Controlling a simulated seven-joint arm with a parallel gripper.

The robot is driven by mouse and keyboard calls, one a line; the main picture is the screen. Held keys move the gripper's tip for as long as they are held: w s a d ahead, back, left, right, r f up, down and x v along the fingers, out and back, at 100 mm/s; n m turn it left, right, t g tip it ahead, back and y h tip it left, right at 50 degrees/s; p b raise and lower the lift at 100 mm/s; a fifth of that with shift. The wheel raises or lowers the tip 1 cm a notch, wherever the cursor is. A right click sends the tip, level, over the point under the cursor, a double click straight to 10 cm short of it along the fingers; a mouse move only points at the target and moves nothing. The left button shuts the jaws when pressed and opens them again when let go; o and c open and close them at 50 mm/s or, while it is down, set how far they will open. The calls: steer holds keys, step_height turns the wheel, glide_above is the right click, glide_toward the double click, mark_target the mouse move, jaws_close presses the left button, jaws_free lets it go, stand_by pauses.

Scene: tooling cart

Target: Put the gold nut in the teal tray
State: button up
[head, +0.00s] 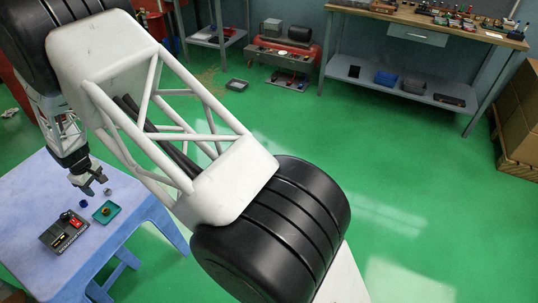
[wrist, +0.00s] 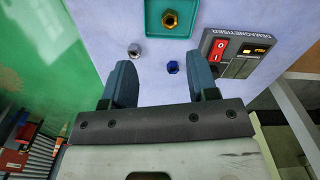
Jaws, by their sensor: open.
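The gold nut (wrist: 170,19) lies inside the square teal tray (wrist: 152,31) at the top of the wrist view. In the head view the tray (head: 115,208) sits on the blue-white table with the small gold nut (head: 106,211) in it. My gripper (wrist: 162,72) is open, with nothing between its fingers. In the head view my gripper (head: 93,187) hangs over the table, beyond the tray and apart from it.
A silver nut (wrist: 134,50) and a blue nut (wrist: 173,68) lie loose on the table (head: 35,205) near the tray. A dark demagnetiser box (wrist: 232,52) with a red switch stands beside them.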

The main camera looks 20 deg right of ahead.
steer(key=s+d+r+m, duration=0.1)
steer(key=d+r+m, duration=0.2)
steer(key=d+r, duration=1.45)
steer(key=s+d+r+m+t, duration=0.1)
steer(key=s+d+r, duration=0.45)
steer(key=d, duration=0.35)
steer(key=s+d+r+m, duration=0.2)
steer(key=s+d+r, duration=0.2)
steer(key=d+r, duration=0.4)
steer(key=s+d+r+m+t, duration=0.1)
steer(key=s+d+r+m, duration=0.3)
steer(key=s+d, duration=1.05)
steer(key=s+d+m, duration=0.1)
steer(key=s+d, duration=0.3)
steer(key=s, duration=0.4)
steer(key=s+d, duration=0.4)
steer(key=s, duration=0.4)
steer(key=shift+s+d+r+m+t, duration=0.2)
steer(key=shift+m+t, duration=0.1)
steer(key=shift+m, duration=0.1)
